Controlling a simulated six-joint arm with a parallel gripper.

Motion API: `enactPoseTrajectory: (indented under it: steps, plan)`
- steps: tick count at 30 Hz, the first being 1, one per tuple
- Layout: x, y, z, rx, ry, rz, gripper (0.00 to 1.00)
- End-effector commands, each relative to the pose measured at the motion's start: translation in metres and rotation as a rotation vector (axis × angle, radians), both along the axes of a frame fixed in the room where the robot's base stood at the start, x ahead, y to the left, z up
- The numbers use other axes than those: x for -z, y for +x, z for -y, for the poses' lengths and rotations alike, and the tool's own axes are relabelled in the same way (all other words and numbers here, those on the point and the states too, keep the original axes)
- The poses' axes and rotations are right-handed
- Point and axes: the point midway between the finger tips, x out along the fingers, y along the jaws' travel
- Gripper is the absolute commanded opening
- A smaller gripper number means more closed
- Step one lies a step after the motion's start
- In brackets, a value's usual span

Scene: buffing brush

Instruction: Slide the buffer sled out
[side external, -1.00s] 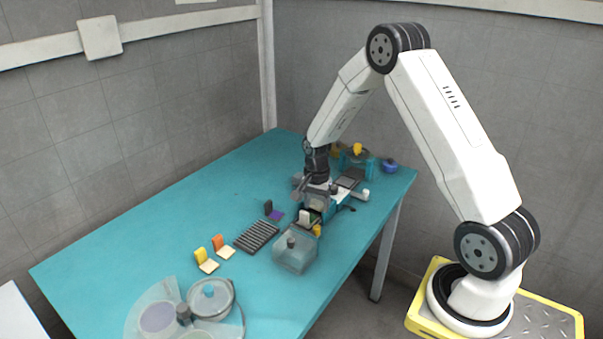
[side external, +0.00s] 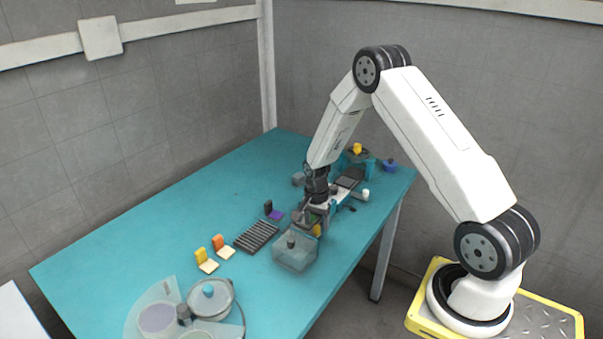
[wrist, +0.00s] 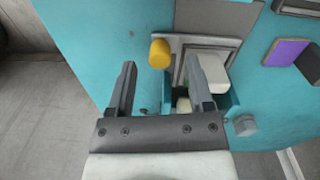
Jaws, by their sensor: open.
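My gripper (side external: 312,218) is open and low over the near end of the grey and teal brush unit (side external: 345,190). In the wrist view the fingers of my gripper (wrist: 160,75) are wide apart. The right finger overlaps a white block (wrist: 217,70) set in a grey frame (wrist: 185,66); I cannot tell whether they touch. A yellow knob (wrist: 159,54) stands left of the frame, ahead of the gap between the fingers. It also shows below my gripper in the side view (side external: 317,230). Which part is the buffer sled I cannot tell for sure.
A clear box (side external: 294,253) stands close in front of my gripper. A ribbed dark rack (side external: 256,237), small yellow and orange holders (side external: 205,261) and a lidded round pot (side external: 212,298) lie nearer. The table's left side (side external: 150,220) is clear.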

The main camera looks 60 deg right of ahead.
Motion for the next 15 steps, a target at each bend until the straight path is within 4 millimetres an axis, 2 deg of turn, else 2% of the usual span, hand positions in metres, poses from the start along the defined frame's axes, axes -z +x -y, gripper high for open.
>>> enactPoseTrajectory:
  steps: [6,15]
  plan:
    - [0.013,0.000,0.000,0.000,0.000,0.000,0.67]
    - [0.015,0.000,0.000,0.000,-0.001,0.001,0.67]
